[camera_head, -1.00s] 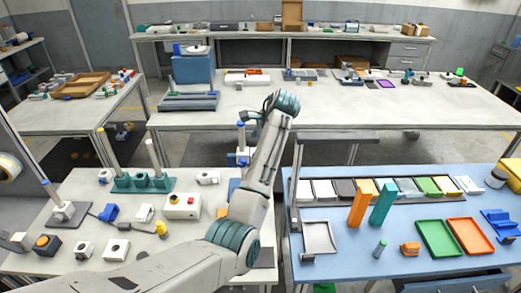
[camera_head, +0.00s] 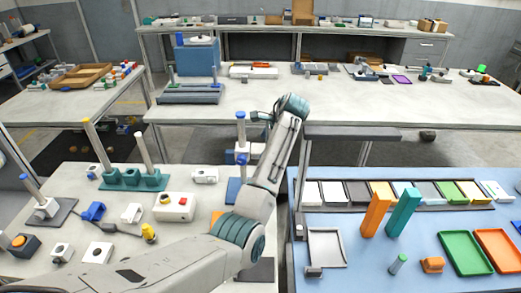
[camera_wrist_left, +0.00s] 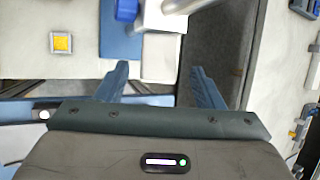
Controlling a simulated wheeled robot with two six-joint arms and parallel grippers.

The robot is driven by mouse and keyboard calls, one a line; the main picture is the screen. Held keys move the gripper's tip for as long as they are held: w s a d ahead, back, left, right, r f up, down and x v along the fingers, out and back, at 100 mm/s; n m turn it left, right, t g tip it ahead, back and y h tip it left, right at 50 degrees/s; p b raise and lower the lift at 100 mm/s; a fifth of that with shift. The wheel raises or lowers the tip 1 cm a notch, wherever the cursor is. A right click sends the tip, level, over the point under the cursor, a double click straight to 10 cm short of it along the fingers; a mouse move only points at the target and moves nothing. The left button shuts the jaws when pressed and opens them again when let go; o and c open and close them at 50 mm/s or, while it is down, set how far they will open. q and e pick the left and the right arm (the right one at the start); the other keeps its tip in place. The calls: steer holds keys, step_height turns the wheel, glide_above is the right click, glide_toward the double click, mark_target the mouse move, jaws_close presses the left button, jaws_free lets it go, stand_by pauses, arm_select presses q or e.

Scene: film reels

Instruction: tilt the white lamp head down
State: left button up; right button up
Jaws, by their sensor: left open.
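I cannot pick out a white lamp head with certainty. A blue-and-white upright stand (camera_head: 241,150) rises at the back edge of the near left table, just left of my left forearm. In the left wrist view, a white part (camera_wrist_left: 165,18) and a blue knob (camera_wrist_left: 127,9) show at the top, beyond the fingers, near a blue plate (camera_wrist_left: 118,42). My right gripper is in neither view.
The near left table holds a teal block with posts (camera_head: 133,178) and a red-buttoned white box (camera_head: 174,207). The near right table holds an orange block (camera_head: 375,214), a green tray (camera_head: 466,253) and several swatches. A floor gap separates the tables.

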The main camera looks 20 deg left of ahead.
arm_select(q)
steer(key=p+x, duration=0.1)
steer(key=x, duration=0.4)
steer(key=shift+s, duration=0.1)
steer(key=c, duration=1)
